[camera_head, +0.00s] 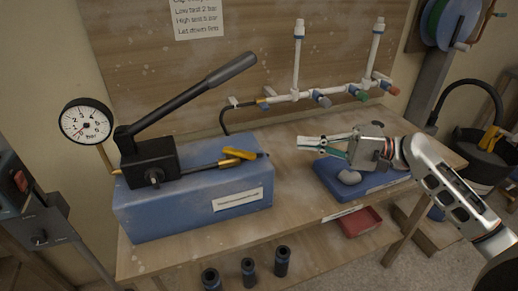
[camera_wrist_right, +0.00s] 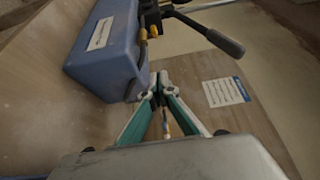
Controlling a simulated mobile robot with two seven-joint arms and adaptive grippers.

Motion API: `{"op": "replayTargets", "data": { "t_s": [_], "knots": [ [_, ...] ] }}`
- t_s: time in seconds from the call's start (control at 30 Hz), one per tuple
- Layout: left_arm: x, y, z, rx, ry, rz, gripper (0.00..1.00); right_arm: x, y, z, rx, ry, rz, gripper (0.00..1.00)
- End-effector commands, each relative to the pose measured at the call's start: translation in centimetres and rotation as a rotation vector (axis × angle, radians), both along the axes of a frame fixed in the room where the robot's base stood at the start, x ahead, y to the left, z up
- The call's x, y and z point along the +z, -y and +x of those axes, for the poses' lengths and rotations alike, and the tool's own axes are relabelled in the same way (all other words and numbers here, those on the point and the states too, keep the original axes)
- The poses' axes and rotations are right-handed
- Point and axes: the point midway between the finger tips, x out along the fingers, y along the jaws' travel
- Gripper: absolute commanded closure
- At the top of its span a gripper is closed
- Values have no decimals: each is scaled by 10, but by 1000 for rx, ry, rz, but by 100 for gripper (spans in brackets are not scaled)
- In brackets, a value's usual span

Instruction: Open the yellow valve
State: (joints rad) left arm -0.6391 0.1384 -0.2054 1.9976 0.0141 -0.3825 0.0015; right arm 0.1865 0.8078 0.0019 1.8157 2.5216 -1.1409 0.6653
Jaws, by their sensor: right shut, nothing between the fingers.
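The yellow valve handle (camera_head: 239,153) sits on the brass line at the right end of the blue pump box (camera_head: 190,217). It lies along the line, slightly tilted. My right gripper (camera_head: 300,144) is shut and empty, to the right of the valve and apart from it, above the bench, pointing left. In the right wrist view my right gripper (camera_wrist_right: 159,80) shows with its fingertips together, and the blue box (camera_wrist_right: 110,45) is beyond them to the upper left. A small yellow part shows there on the box's line, partly hidden. My left gripper is not in view.
A pressure gauge (camera_head: 86,121) and a long black pump lever (camera_head: 190,95) stand at the left. White pipes with coloured caps (camera_head: 330,93) run along the back. A blue tray (camera_head: 325,180) lies under my right gripper, and a red tray (camera_head: 372,220) is lower down.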

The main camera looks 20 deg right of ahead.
Motion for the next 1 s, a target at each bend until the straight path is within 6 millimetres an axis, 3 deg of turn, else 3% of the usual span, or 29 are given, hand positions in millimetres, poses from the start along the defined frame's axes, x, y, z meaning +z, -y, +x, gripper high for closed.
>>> {"op": "replayTargets", "data": {
  "t_s": [0.27,0.73,1.0],
  "knots": [
    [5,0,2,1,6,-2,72,2,-13,6,1,1,3,100],
    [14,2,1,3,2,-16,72,4,-93,44,1,4,3,100],
    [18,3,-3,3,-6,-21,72,1,-112,17,0,0,1,100]
  ]
}}
